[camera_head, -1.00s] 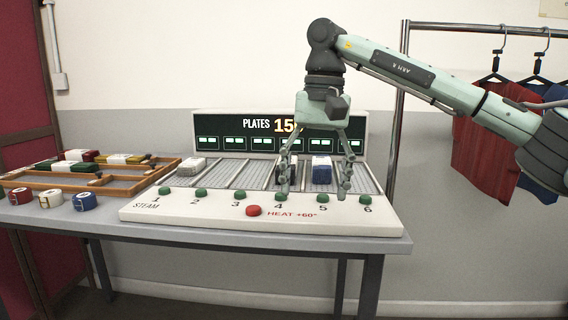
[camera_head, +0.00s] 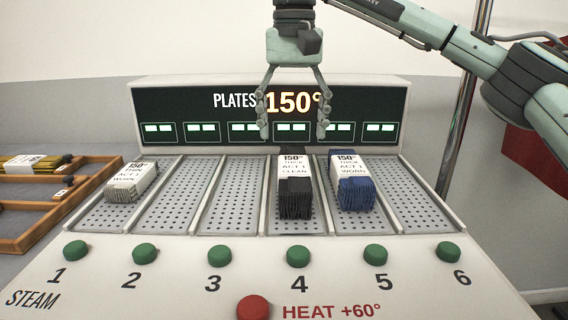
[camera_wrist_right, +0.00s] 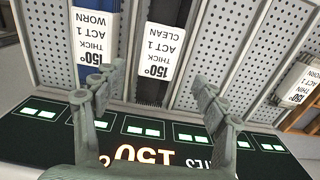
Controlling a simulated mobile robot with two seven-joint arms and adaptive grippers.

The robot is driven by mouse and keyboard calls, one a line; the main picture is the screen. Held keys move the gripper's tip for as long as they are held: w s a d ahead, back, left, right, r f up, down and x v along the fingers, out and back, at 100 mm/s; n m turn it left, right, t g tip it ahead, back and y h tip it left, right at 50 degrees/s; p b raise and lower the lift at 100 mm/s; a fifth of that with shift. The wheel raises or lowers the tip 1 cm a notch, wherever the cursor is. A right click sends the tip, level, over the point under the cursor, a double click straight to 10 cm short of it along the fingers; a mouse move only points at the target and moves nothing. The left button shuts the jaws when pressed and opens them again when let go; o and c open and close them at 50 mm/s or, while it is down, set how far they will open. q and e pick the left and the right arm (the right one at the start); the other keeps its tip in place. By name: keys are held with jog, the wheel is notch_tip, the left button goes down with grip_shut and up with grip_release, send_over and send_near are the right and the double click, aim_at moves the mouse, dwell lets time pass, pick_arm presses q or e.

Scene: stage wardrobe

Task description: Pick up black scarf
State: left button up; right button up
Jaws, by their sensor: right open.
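The black scarf (camera_head: 294,199) lies folded on the perforated plate above button 4. Its white label reads 150°, THICK, ACT 1, CLEAN. In the right wrist view the black scarf (camera_wrist_right: 151,92) shows as a dark strip beside its label, between the fingers. My right gripper (camera_head: 293,132) is open and empty. It hangs above and behind the scarf, in front of the display, with its fingers apart and not touching the scarf. It also shows in the right wrist view (camera_wrist_right: 152,108). My left gripper is in no view.
A blue scarf (camera_head: 355,192) marked WORN lies close by on plate 5. A grey scarf (camera_head: 131,182) lies on plate 1. Plates 2, 3 and 6 are empty. A red button (camera_head: 253,307) sits in front. A wooden tray (camera_head: 88,190) stands at left.

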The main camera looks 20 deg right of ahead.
aim_at(294, 164)
jog(key=f, duration=0.4)
jog(key=s+f, duration=0.1)
jog(key=f, duration=0.1)
jog(key=shift+s+f, duration=0.1)
jog(key=shift+f, duration=0.65)
jog(key=c, duration=1.4)
